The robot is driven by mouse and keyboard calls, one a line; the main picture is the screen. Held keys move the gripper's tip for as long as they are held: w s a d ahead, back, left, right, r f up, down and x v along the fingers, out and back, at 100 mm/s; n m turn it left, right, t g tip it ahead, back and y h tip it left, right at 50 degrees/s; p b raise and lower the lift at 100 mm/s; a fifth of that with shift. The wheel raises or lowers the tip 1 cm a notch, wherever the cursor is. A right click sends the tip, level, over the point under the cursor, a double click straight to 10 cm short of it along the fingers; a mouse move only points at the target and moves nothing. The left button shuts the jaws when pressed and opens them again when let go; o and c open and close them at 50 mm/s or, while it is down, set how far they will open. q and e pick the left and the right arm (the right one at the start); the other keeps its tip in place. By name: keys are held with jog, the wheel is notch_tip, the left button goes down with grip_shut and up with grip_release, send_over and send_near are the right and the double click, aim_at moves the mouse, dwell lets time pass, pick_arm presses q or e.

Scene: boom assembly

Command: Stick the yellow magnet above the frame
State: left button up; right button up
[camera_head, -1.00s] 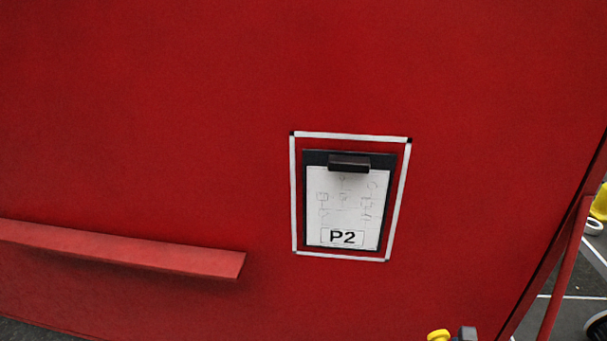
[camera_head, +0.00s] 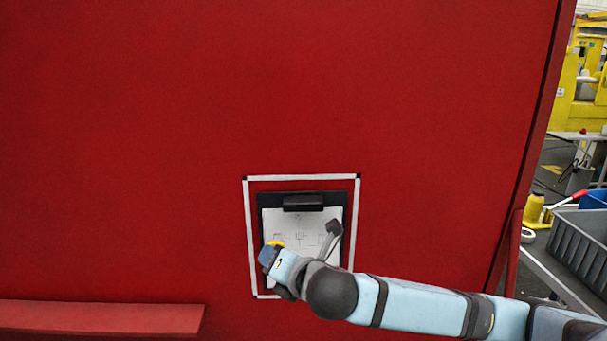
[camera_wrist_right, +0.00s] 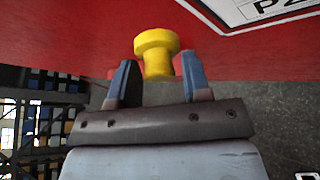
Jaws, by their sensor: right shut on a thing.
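The white rectangular frame (camera_head: 303,178) is on a red wall, around a dark clipboard (camera_head: 262,200) with a paper sheet. In the head view only a small part of the magnet (camera_head: 277,243) shows. Whether it touches the wall I cannot tell. My left gripper is not in view.
The red wall above the frame (camera_head: 300,100) is bare. A red ledge (camera_head: 100,319) sticks out at the lower left. Beyond the wall's right edge are a grey crate (camera_head: 578,240) and yellow equipment.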

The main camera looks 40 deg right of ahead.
jog(key=s+d+r+m+t+h, duration=0.1)
jog(key=d+r+m+t, duration=0.15)
jog(key=r+m, duration=0.6)
jog(key=s+d+r+m+t+h, duration=0.1)
jog(key=d+r+m+t, duration=0.3)
jog(key=r, duration=0.8)
jog(key=shift+w+d+f+m+g+p, duration=0.1)
jog(key=shift+w+d+g, duration=0.5)
jog(key=shift+w, duration=1)
jog(key=shift+w+d+m+g+p, duration=0.15)
jog(key=shift+w+d, duration=0.75)
jog(key=shift+w, duration=0.65)
jog(key=shift+w+d+f+m+g+p, duration=0.1)
jog(key=shift+w+d+g, duration=0.5)
jog(key=shift+w, duration=1)
jog(key=shift+w+d, duration=0.1)
jog(key=shift+d, duration=0.1)
jog(key=o, duration=1)
